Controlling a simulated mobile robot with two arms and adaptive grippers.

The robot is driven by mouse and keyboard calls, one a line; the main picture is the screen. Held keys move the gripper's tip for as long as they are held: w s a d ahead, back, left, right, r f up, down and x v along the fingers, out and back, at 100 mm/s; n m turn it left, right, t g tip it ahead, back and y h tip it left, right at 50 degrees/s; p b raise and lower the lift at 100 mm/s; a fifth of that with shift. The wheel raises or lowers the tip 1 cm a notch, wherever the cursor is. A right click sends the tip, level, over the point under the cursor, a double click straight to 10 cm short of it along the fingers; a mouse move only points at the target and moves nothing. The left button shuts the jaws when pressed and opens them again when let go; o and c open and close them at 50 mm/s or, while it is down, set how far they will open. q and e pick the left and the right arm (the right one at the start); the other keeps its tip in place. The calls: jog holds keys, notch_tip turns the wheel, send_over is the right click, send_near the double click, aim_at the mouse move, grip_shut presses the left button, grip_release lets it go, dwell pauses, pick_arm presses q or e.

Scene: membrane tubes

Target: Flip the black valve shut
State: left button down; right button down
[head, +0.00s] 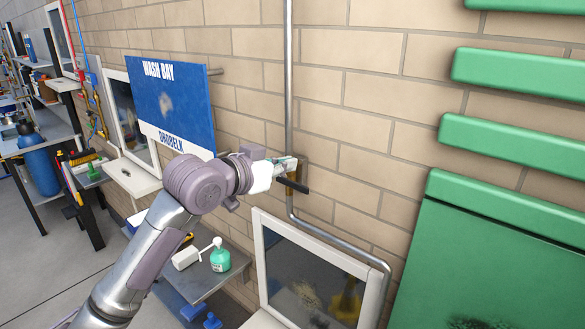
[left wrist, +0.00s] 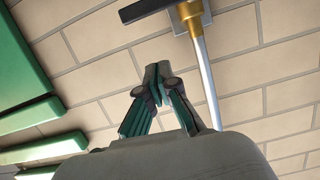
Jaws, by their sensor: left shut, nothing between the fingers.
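The black valve handle (head: 293,185) sits on a grey pipe (head: 288,75) that runs down the brick wall. In the left wrist view the handle (left wrist: 146,9) lies across the pipe (left wrist: 207,82), roughly square to it, on a brass valve body (left wrist: 190,14). My left gripper (head: 290,164) is at the valve in the head view, partly overlapping it. In the left wrist view its fingertips (left wrist: 156,70) are together and empty. They appear beside the pipe and apart from the handle. My right gripper is in neither view.
A blue "WASH BAY" sign (head: 180,100) stands out from the wall at left. Green slatted panels (head: 510,225) cover the wall at right.

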pick_arm(q)
jog(key=b+v, duration=0.2)
jog(key=v, duration=0.5)
jog(key=shift+a, duration=0.25)
